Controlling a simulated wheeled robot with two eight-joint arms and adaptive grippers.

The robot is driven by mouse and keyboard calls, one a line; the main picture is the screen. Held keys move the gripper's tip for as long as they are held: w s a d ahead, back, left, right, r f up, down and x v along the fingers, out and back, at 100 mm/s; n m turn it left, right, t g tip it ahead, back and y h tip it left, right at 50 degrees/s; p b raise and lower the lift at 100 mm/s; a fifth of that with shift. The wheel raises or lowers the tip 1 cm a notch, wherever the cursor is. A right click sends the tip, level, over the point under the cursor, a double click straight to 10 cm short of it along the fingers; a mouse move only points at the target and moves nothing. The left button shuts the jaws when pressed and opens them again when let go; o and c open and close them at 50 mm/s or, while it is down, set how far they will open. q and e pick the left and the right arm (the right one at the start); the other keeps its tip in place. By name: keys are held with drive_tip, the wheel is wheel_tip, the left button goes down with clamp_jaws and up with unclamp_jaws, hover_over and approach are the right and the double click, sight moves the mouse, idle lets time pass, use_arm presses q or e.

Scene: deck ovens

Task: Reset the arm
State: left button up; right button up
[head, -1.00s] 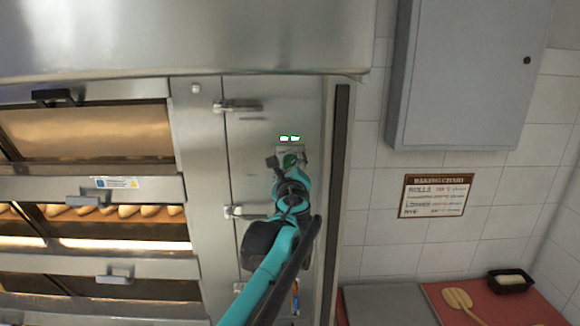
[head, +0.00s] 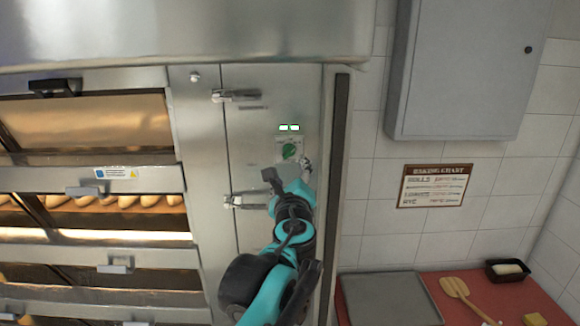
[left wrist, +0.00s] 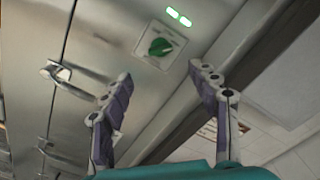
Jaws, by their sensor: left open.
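My left gripper (head: 287,172) is just below the green rotary knob (head: 289,151) on the oven's steel side panel. Its two fingers are spread and hold nothing. In the left wrist view the open fingers (left wrist: 160,74) stand either side of the view, with the knob (left wrist: 160,47) beyond them, apart from both fingertips. Two small indicator lights (head: 289,128) are lit above the knob. They look whitish in the head view and green in the left wrist view (left wrist: 179,17). My right gripper is not in view.
Door latches (head: 238,96) stick out left of the knob. Deck ovens with bread rolls (head: 110,202) fill the left. A grey wall cabinet (head: 468,70) and a baking chart (head: 434,186) are on the right. A red counter (head: 435,282) holds a wooden paddle (head: 462,297) and a black tin (head: 508,270).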

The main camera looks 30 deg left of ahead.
use_arm(q)
drive_tip(key=shift+s+d, duration=0.25)
drive_tip(key=shift+s, duration=0.1)
drive_tip(key=shift+f, duration=0.1)
drive_tip(key=s+d+f+n+g+h+b, duration=0.2)
drive_tip(key=s+f+n+b, duration=0.5)
drive_tip(key=f, duration=0.9)
drive_tip(key=s+d+f+n+g+h+b, duration=0.3)
drive_tip(key=f+b, duration=0.5)
drive_tip(key=f, duration=0.8)
drive_tip(key=s+d+f+n+g+h+b, duration=0.15)
drive_tip(key=s+f+n+b, duration=0.45)
drive_tip(key=f, duration=1.1)
drive_tip(key=s+d+f+n+g+h+b, duration=0.1)
drive_tip(key=s+d+f+n+h+b, duration=0.2)
drive_tip(key=d+f+b, duration=0.4)
wheel_tip(320, 180, down, 5)
drive_tip(key=shift+d+f+n+g+b, duration=0.2)
drive_tip(key=shift+d+n+g+b, duration=0.2)
drive_tip(key=shift+d+n, duration=0.5)
